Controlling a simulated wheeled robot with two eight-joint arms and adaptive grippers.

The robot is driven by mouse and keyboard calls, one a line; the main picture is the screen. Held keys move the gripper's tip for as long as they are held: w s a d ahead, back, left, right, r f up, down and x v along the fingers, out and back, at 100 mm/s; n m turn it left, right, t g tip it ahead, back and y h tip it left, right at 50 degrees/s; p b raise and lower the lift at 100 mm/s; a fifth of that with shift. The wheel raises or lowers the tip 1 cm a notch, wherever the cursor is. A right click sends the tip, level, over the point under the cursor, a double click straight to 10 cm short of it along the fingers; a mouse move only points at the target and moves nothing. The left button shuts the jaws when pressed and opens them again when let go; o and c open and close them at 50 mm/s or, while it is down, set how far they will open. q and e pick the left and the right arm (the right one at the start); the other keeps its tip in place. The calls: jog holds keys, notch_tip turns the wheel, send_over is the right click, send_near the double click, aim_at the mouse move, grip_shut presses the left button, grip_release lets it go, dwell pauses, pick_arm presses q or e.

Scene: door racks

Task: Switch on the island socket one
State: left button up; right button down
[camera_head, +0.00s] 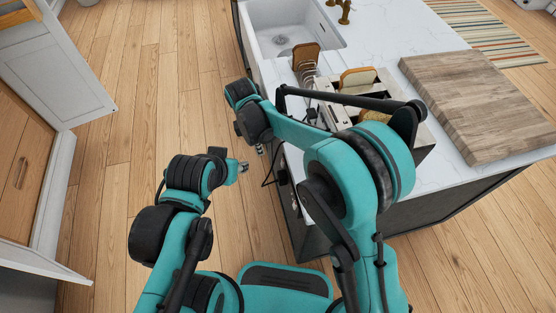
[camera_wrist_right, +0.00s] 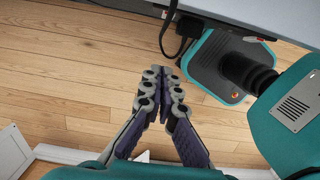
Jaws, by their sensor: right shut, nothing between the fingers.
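The side wall of the kitchen island carries a dark socket with a black plug and cord (camera_head: 283,177). The plug and cord also show near the top of the right wrist view (camera_wrist_right: 186,27). Which socket is number one, and its switch, I cannot make out. My right gripper (camera_head: 260,149) is beside the island's side, mostly hidden behind my arm. In the right wrist view its fingers (camera_wrist_right: 165,75) are together and empty, below and apart from the plug. My left gripper (camera_head: 243,167) shows only as a small grey tip, left of the island; its jaws are unclear.
Open cabinet doors (camera_head: 55,75) stand at the left. Wooden floor (camera_head: 150,80) between is clear.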

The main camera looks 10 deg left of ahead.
aim_at(282, 163)
jog(key=shift+f, duration=0.1)
jog(key=w+d+f+b, duration=0.2)
jog(key=d+f+b, duration=0.2)
jog(key=f, duration=0.6)
jog(key=shift+d+f+b, duration=0.15)
jog(key=shift+d+b, duration=0.2)
jog(key=shift+d, duration=0.1)
jog(key=shift+w, duration=0.1)
jog(key=shift+d, duration=0.1)
